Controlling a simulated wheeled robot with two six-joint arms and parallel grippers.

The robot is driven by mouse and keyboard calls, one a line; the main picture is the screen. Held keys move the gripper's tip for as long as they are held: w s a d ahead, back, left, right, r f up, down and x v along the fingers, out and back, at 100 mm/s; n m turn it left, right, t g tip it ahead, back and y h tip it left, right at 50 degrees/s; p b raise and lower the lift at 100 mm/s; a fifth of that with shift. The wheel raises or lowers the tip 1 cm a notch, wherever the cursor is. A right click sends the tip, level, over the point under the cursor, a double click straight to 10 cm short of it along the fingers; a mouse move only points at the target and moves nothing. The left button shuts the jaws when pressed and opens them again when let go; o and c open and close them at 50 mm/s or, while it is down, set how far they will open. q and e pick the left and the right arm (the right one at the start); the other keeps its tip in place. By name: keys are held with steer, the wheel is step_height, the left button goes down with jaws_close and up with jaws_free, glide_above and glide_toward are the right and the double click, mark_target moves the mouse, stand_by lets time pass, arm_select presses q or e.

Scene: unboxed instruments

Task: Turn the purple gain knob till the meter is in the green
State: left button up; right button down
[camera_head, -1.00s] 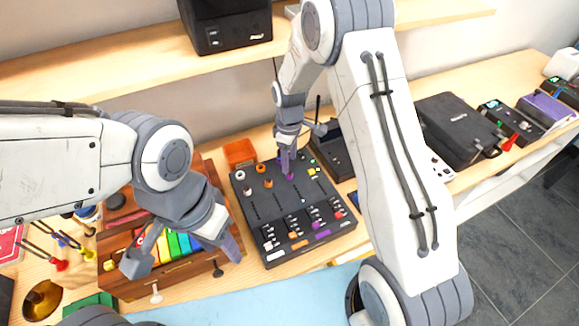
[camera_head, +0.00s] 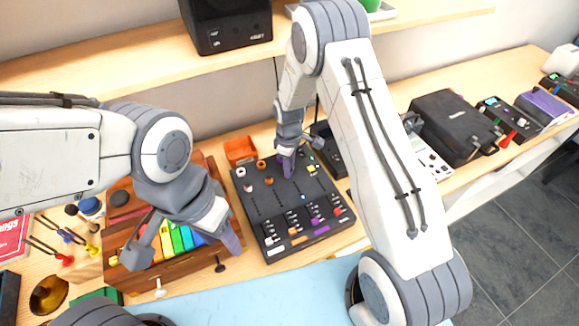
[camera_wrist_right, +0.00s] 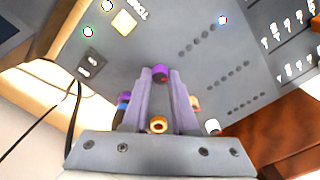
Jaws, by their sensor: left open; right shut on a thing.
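The dark mixer panel (camera_head: 275,215) lies flat on the table, with rows of knobs and sliders. My right gripper (camera_head: 287,170) points down onto its upper part. In the right wrist view its lilac fingers (camera_wrist_right: 160,85) are shut on the purple knob (camera_wrist_right: 160,70), whose top shows between the fingertips. In the head view the fingers hide the knob. An orange-ringed knob (camera_wrist_right: 157,124) shows between the fingers nearer the wrist camera. My left gripper (camera_head: 184,252) is open and empty above the xylophone.
The wooden xylophone (camera_head: 205,260) with coloured bars stands left of the panel. An orange bin (camera_head: 239,150) is behind the panel. A black case (camera_head: 452,125) and small devices stand to the right. A blue mat (camera_head: 270,290) lies clear in front.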

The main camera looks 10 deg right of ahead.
steer(key=shift+m, duration=0.3)
steer(key=m+b, duration=0.2)
steer(key=m, duration=0.1)
steer(key=shift+m+b, duration=0.8)
steer(key=shift+m, duration=1.8)
steer(key=c, duration=0.7)
jaws_free()
steer(key=shift+r, duration=0.1)
